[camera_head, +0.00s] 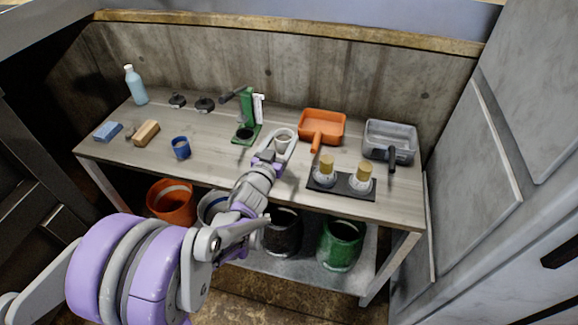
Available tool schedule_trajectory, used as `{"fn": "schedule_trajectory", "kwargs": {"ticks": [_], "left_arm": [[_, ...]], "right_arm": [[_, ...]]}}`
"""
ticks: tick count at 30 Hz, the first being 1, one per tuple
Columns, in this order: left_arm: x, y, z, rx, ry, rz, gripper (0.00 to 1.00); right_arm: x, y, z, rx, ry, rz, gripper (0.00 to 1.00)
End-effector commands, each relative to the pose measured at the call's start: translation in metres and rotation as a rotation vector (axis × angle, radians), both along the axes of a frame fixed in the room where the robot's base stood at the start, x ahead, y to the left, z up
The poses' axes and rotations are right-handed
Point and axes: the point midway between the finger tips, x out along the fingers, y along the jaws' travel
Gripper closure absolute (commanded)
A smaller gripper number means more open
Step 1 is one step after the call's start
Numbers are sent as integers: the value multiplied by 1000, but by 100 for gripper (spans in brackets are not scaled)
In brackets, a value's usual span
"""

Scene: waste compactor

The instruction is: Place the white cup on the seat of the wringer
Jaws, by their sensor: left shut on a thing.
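The white cup (282,136) is held between the fingers of my left gripper (280,145), just above or at the wooden table, right of the wringer. The wringer (248,107) is a green upright press on a green base, with a dark round seat (244,134) low at its front. The seat looks empty. The fingers partly hide the cup, and I cannot tell whether its bottom touches the table. My right gripper is not in view.
On the table (215,150) a blue cup (181,147) stands left of the wringer. An orange dustpan (321,125), a grey pan (389,140) and a black tray (340,187) with two gold-topped jars are on the right. A brush, sponge and bottle stand left. Buckets sit below.

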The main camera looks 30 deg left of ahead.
Motion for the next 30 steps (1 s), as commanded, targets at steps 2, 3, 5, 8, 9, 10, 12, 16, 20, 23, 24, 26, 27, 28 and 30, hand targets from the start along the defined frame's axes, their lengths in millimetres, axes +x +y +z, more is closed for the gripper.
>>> {"fn": "schedule_trajectory", "kwargs": {"ticks": [2,3,5,8,9,10,12,16,20,23,24,26,27,28,30], "left_arm": [[-1,2,0,-1,2,6,90],[-1,2,0,-1,2,7,90],[0,2,1,0,1,6,90],[0,2,1,0,1,6,90],[0,2,0,0,1,5,90],[0,2,-1,0,1,5,90],[0,2,-10,-1,1,5,90],[0,2,-35,0,2,5,90],[0,2,-53,-1,1,5,90],[0,2,-60,-1,1,5,90],[0,2,-62,-1,1,5,90],[0,2,-69,-1,1,5,90],[0,2,-74,0,2,5,90],[0,2,-79,0,2,5,90],[0,2,-90,0,2,5,90]], "right_arm": [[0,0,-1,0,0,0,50],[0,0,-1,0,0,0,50],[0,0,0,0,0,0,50],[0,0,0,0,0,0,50],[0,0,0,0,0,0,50],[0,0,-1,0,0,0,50],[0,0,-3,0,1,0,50],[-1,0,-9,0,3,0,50],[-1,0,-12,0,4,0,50],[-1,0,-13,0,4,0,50],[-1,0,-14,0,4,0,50],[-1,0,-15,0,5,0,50],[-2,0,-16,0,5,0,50],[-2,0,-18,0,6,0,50],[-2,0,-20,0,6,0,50]]}}
